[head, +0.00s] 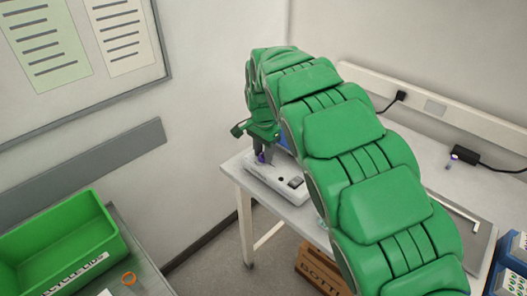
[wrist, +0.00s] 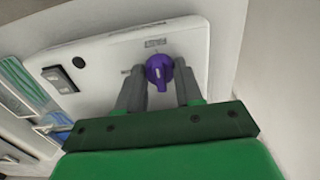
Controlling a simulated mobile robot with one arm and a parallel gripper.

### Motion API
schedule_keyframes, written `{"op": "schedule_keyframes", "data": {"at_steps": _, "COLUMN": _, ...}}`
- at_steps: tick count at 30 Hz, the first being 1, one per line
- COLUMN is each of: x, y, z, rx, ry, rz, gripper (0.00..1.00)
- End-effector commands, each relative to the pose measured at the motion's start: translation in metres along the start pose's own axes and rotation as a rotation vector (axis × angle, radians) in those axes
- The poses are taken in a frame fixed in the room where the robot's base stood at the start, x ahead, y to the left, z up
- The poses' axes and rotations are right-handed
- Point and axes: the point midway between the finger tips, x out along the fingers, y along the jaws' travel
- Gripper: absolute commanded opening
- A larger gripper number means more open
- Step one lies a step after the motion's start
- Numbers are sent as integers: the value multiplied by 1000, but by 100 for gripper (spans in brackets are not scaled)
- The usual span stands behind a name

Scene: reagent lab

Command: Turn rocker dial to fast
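The rocker (head: 277,182) is a white unit on a white bench, near the bench's left corner. In the wrist view its panel (wrist: 105,60) carries a purple dial (wrist: 159,70), a black rocker switch and a small black button. My gripper (head: 263,155) is down over the dial end of the rocker. In the wrist view my gripper (wrist: 158,82) has its grey fingers apart, one on each side of the dial. I cannot tell whether the fingers touch it. The dial's marks are too small to read.
The white bench (head: 325,222) has a grey plate with a handle at its right. A black adapter (head: 465,155) lies near the wall. A green bin (head: 62,245) stands lower left, a wooden crate (head: 318,268) under the bench, blue boxes (head: 512,255) lower right.

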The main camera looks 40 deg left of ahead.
Motion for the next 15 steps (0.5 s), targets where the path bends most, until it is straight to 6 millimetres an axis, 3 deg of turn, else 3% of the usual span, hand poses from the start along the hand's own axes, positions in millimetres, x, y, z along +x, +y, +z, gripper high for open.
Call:
{"op": "schedule_keyframes", "data": {"at_steps": 1, "x": 0, "y": 0, "z": 0, "rx": 0, "ry": 0, "rz": 0, "gripper": 26}}
{"op": "schedule_keyframes", "data": {"at_steps": 5, "x": 0, "y": 0, "z": 0, "rx": 0, "ry": 0, "rz": 0, "gripper": 6}}
{"op": "schedule_keyframes", "data": {"at_steps": 15, "x": 0, "y": 0, "z": 0, "rx": -99, "ry": 0, "rz": 0, "gripper": 5}}
